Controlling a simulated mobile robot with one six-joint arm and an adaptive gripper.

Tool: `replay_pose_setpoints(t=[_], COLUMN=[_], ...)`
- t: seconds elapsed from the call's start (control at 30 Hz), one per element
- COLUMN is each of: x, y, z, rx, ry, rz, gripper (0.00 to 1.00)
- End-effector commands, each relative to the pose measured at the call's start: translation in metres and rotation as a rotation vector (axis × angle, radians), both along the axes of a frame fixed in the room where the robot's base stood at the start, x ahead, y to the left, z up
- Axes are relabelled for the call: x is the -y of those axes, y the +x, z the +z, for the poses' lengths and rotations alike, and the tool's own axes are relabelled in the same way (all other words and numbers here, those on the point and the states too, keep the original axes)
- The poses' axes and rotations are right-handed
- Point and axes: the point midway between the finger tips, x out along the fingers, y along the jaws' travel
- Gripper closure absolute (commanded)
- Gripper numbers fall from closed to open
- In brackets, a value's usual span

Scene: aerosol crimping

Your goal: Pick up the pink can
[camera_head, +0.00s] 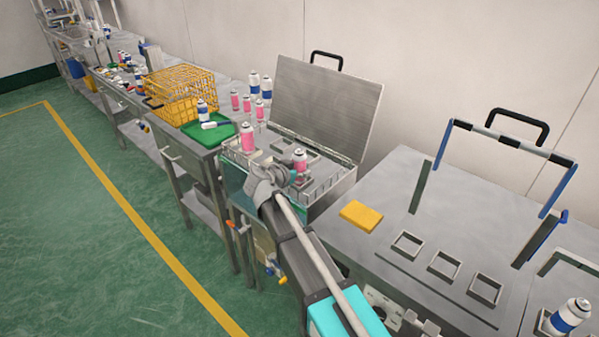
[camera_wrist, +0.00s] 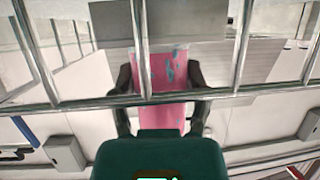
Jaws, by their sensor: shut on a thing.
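My gripper (camera_head: 296,175) is at the open metal-lidded bath in the middle of the head view. A pink can (camera_head: 299,160) with a white top stands upright at the gripper there. In the wrist view, the dark fingers of my gripper (camera_wrist: 160,88) are closed on both sides of the pink can (camera_wrist: 160,66), which has blue marks. Thin metal bars cross in front of it in that view, and the can's lower end is hidden.
The bath's raised lid (camera_head: 328,100) stands behind my gripper. A wire rack (camera_head: 318,192) lines the bath's near side. A yellow basket (camera_head: 180,90), a green tray (camera_head: 215,133) and several cans stand to the left. A yellow block (camera_head: 361,215) lies on the right bench.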

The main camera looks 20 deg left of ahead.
Motion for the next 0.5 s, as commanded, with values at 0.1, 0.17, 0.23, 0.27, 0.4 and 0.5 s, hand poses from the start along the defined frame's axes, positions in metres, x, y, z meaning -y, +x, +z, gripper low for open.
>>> replay_pose_setpoints(t=[0.1, 0.17, 0.23, 0.27, 0.4, 0.5], x=[0.000, 0.000, 0.000, 0.000, 0.000, 0.000], y=[0.000, 0.000, 0.000, 0.000, 0.000, 0.000], z=[0.003, 0.005, 0.008, 0.009, 0.019, 0.028], rx=[0.000, 0.000, 0.000, 0.000, 0.000, 0.000], ry=[0.000, 0.000, 0.000, 0.000, 0.000, 0.000], rz=[0.000, 0.000, 0.000, 0.000, 0.001, 0.001], gripper=[0.93, 0.93, 0.93, 0.93, 0.93, 0.93])
